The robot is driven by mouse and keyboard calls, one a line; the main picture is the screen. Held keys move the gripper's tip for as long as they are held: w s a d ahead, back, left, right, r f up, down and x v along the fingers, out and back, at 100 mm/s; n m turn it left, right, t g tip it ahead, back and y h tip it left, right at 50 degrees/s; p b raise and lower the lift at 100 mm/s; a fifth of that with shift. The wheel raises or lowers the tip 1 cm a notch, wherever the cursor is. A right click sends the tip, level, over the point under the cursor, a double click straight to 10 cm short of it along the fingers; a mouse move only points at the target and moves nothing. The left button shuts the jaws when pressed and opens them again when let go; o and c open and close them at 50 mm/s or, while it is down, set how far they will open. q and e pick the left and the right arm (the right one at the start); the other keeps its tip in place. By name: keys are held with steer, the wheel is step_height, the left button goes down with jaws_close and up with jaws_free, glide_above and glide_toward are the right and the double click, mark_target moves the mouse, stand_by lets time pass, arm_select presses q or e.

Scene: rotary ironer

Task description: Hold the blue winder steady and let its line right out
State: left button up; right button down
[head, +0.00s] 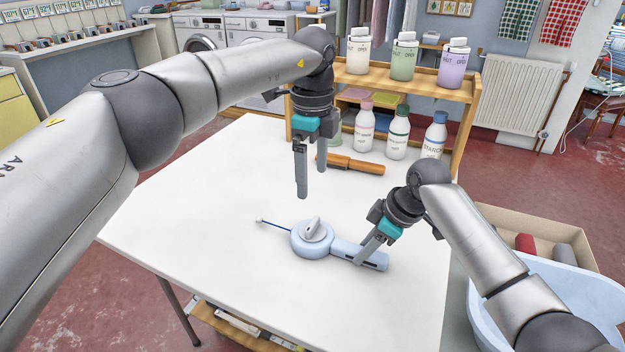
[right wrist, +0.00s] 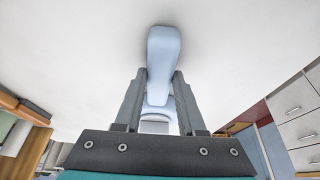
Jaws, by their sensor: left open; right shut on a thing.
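The blue winder (head: 300,248) lies on the white table, its round drum at left and its handle to the right. A grey crank knob (head: 314,229) sits on top of the drum. A short dark blue line (head: 275,226) with a pale end (head: 259,220) sticks out to the drum's left. My right gripper (head: 368,252) is shut on the winder's handle; in the right wrist view the pale blue handle (right wrist: 163,50) lies between the fingers (right wrist: 159,76). My left gripper (head: 312,183) is open and empty, above the table behind the drum.
Several bottles (head: 397,140) stand by a wooden shelf (head: 430,85) at the table's back. A pale blue tub (head: 570,290) and a box (head: 500,222) are at right. The table's left and front are clear.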

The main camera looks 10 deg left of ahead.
steer(key=shift+c, duration=2.1)
jaws_free()
